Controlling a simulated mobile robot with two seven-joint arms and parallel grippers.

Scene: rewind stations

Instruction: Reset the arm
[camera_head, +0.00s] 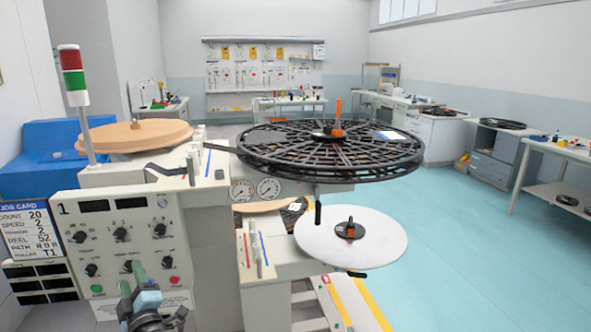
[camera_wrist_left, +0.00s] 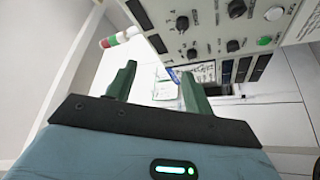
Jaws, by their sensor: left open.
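The rewind station has a control panel (camera_head: 125,240) marked 1, with knobs, a green button and a red button. A dark flat arm (camera_head: 168,169) lies on its top beside short posts. A dark upright post (camera_head: 318,213) stands by the white disc. I cannot tell which part is the task's arm. My left gripper (camera_head: 133,280) is low in front of the panel. In the left wrist view its jaws (camera_wrist_left: 158,88) are apart with nothing between them; the panel (camera_wrist_left: 205,30) is beyond. My right gripper is not in view.
A large black spoked reel (camera_head: 335,152) overhangs the station's right side. A white disc (camera_head: 375,245) is lower right, and a wooden disc (camera_head: 135,136) at left. A signal light (camera_head: 72,75) rises on a pole. Blue floor (camera_head: 450,250) is clear at right; benches line the back.

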